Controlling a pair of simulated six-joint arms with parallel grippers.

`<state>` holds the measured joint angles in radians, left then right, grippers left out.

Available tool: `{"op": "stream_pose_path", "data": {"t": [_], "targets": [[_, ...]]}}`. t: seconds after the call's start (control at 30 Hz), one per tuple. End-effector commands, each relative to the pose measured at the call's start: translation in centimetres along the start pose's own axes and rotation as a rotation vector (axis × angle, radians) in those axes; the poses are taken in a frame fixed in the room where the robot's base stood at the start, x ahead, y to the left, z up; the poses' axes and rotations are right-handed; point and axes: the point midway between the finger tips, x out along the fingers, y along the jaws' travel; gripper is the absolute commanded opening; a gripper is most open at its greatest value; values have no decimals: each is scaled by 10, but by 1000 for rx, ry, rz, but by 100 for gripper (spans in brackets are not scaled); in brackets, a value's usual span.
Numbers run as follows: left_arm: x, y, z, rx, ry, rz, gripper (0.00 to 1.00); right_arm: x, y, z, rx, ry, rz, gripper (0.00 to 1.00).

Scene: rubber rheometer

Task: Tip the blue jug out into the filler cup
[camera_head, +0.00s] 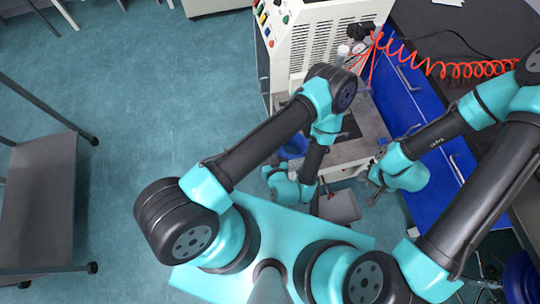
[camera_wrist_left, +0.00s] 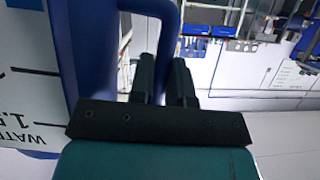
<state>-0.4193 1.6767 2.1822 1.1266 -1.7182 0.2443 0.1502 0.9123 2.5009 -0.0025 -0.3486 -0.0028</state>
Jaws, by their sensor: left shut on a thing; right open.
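The blue jug (camera_head: 292,148) shows partly in the head view, beside and behind my left forearm. In the left wrist view its dark blue wall (camera_wrist_left: 85,50) and a white label with upside-down lettering fill the left side. My left gripper (camera_wrist_left: 163,65) is shut on the jug's handle. In the head view my left wrist hides most of that grip, and I cannot tell the jug's tilt. My right gripper (camera_head: 375,183) is open and empty, right of the left one, near the blue cabinet. I cannot make out the filler cup for certain.
A white machine (camera_head: 325,45) with vents stands at the top centre. A coiled orange hose (camera_head: 455,70) runs over the dark worktop at right. Blue drawers (camera_head: 400,95) lie below it. A grey container (camera_head: 340,206) is low between my arms. A dark trolley (camera_head: 38,200) stands at left.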

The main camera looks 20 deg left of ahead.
Motion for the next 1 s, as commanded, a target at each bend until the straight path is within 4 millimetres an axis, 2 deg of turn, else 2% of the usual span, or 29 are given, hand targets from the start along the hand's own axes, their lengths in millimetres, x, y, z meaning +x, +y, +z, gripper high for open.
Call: {"op": "stream_pose_path", "data": {"t": [0.47,1.0], "targets": [[8,-5,18,319,3,-134,0,0,0,0,0,0,0,43],[7,-5,17,311,3,-130,0,0,0,0,0,0,0,43]]}}
